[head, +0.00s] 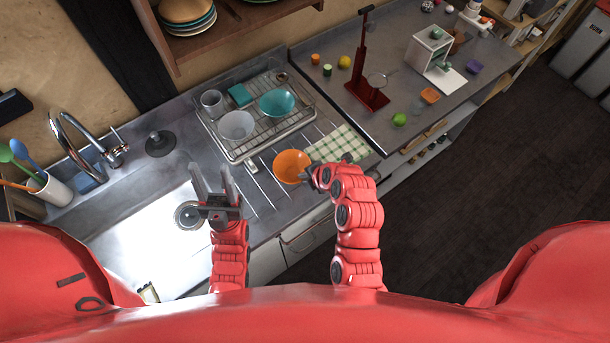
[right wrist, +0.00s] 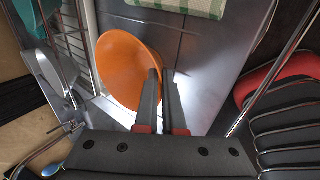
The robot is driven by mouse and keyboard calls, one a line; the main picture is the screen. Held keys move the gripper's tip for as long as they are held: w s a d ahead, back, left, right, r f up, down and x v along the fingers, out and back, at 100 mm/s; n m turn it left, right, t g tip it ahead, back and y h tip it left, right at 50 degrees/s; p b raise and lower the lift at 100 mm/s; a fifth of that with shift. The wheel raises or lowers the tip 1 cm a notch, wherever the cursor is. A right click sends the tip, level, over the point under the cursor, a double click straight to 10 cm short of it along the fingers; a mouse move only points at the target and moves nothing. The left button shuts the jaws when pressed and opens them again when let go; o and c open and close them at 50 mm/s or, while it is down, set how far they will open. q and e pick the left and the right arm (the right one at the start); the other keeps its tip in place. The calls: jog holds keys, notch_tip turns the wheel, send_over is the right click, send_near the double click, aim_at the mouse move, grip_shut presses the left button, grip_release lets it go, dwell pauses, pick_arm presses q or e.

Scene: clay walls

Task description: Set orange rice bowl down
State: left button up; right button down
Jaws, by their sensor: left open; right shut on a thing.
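The orange rice bowl (head: 290,167) is over the ridged drainboard, between the dish rack and the green checked cloth. It looks upright; I cannot tell whether its base touches the counter. My right gripper (head: 312,174) is shut on the bowl's right rim. In the right wrist view the bowl (right wrist: 122,68) shows its inside, and the fingers of my right gripper (right wrist: 163,76) pinch its near edge. My left gripper (head: 212,180) is open and empty above the sink's right side, left of the bowl.
The dish rack (head: 262,143) behind holds a white bowl (head: 236,126), a teal bowl (head: 277,103) and a cup (head: 212,102). The checked cloth (head: 338,144) lies right of the bowl. The sink (head: 140,235) is at left. A dark red stand (head: 362,88) is farther back.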

jog(key=c, duration=1)
grip_release()
jog(key=shift+s+d+r+b, duration=0.15)
jog(key=shift+d+r+b, duration=0.05)
jog(key=shift+r+b, duration=0.15)
jog(key=p+v, duration=0.3)
jog(key=v, duration=0.8)
